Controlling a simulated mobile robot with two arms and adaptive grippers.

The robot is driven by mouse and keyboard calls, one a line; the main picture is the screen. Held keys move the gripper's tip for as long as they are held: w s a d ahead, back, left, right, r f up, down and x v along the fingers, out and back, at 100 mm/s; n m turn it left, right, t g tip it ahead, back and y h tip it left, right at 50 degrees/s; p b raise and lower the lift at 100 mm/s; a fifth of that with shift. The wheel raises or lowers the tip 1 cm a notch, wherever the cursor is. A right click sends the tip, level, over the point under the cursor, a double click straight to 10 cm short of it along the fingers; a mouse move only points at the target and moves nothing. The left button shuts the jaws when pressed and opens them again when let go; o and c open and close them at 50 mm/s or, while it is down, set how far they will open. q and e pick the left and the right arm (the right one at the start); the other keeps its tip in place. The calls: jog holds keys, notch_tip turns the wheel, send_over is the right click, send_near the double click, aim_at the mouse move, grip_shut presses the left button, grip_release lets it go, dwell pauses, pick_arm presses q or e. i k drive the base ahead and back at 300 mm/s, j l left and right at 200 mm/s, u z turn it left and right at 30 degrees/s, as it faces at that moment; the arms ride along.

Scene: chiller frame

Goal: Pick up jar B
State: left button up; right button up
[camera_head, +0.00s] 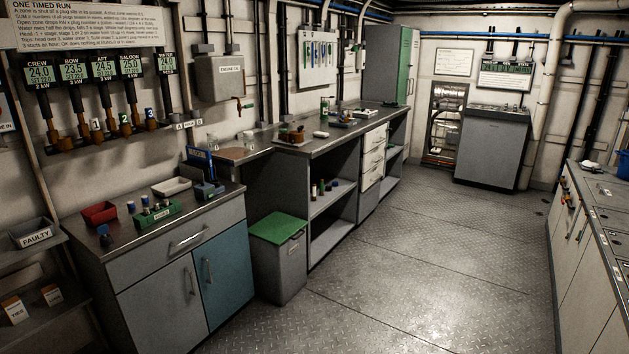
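No jar with a readable letter B shows in the head view. A small clear glass-like vessel (212,143) stands at the left end of the lower bench section near the wall; it is too small to tell whether it is a jar or lettered. A greenish bottle or jar (324,105) stands farther back on the long bench, with no letter readable. Small tags on the wall above the bench's left end seem to carry letters, but nothing clear shows beneath them. Neither of my grippers is in view.
A grey cabinet (140,235) at front left bears a red tray (99,214), a white tray (171,187) and a green rack (157,217). A green-lidded bin (279,229) stands beside it. The patterned floor (420,270) is clear. Another counter (590,230) lines the right.

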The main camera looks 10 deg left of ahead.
aim_at(249, 140)
jog(key=i+u, duration=0.45)
jog(key=i, duration=2.05)
